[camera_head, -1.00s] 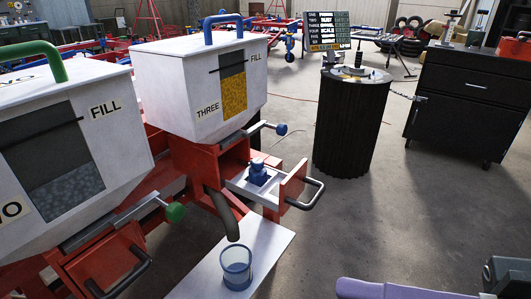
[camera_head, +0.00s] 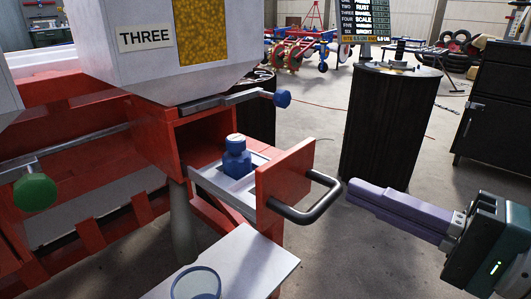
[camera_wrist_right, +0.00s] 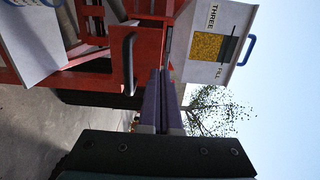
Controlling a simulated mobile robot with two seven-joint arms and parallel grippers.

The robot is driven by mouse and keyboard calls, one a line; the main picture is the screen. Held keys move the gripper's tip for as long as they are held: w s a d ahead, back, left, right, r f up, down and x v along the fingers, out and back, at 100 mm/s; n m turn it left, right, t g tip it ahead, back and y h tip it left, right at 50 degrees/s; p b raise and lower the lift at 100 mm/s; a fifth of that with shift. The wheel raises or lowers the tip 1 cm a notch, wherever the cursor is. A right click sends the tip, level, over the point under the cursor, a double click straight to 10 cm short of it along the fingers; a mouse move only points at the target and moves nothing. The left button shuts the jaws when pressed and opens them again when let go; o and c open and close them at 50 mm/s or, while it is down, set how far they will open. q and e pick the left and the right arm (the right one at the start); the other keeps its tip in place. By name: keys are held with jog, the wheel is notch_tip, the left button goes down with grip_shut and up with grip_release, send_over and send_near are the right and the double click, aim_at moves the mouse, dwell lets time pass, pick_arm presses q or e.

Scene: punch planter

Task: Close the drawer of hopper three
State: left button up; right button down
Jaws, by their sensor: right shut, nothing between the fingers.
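Hopper three (camera_head: 120,62) is a white bin marked THREE, with a yellow grain window, on a red frame. Its drawer stands open below it, with a red front panel (camera_head: 285,170) and a dark bar handle (camera_head: 312,208). A blue weight-like object (camera_head: 237,158) sits in the drawer. My right gripper (camera_head: 352,190) is shut and empty, just right of the handle, its purple fingers pointing at it with a small gap. In the right wrist view the shut fingers (camera_wrist_right: 160,78) show beside the handle (camera_wrist_right: 129,62), and hopper three (camera_wrist_right: 208,45) is behind. My left gripper is not in view.
A blue-rimmed glass (camera_head: 196,284) stands on a white board (camera_head: 245,262) below the drawer. A blue knob (camera_head: 282,99) sticks out above the drawer, and a green knob (camera_head: 35,191) is at left. A black ribbed drum (camera_head: 385,125) and a dark cabinet (camera_head: 495,110) stand behind.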

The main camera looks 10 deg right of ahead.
aim_at(286, 160)
jog(key=x, duration=0.8)
jog(key=shift+w+a, duration=0.1)
jog(key=shift+w, duration=0.2)
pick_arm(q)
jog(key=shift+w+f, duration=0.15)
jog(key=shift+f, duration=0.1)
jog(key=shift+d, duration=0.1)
pick_arm(e)
jog(key=shift+w, duration=0.1)
